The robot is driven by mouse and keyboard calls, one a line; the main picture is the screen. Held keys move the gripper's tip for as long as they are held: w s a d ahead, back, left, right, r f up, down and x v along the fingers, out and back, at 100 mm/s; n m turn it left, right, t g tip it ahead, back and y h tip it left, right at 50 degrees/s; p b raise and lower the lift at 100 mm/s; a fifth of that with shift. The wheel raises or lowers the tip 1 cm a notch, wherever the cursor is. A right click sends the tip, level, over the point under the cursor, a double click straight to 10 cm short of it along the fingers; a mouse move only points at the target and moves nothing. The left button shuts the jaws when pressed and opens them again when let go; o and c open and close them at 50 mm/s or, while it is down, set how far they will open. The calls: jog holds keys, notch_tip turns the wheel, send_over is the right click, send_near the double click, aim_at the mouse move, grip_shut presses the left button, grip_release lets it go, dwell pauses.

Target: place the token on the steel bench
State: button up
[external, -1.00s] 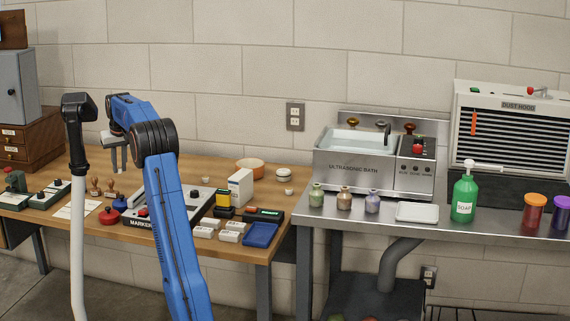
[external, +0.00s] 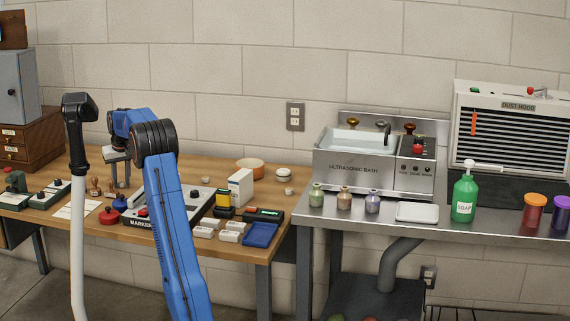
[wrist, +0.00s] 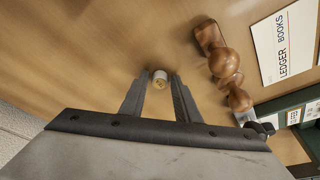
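The token (wrist: 160,78) is a small pale cylinder with a yellowish face, on the wooden table in the wrist view. My gripper (wrist: 161,76) is open, its two fingertips on either side of the token with gaps showing; I cannot tell whether they are level with it. In the external view my gripper (external: 119,183) points down low over the left part of the wooden table, and I cannot make out the token there. The steel bench (external: 455,228) stands to the right.
Wooden stamps (wrist: 228,68) lie close to the right of my gripper in the wrist view, near a ledger card (wrist: 287,45). On the steel bench are an ultrasonic bath (external: 350,172), small bottles, a white tray (external: 417,212) and a soap bottle (external: 464,200).

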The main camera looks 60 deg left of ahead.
jog(key=shift+o, duration=0.2)
jog(key=shift+r, duration=0.1)
jog(key=shift+o, duration=0.5)
jog(key=v, duration=1.2)
jog(key=shift+r, duration=0.15)
notch_tip(320, 180, up, 4)
jog(key=d+y, duration=0.1)
jog(key=d, duration=0.2)
jog(key=x, duration=1.7)
jog(key=shift+a, duration=0.15)
grip_shut()
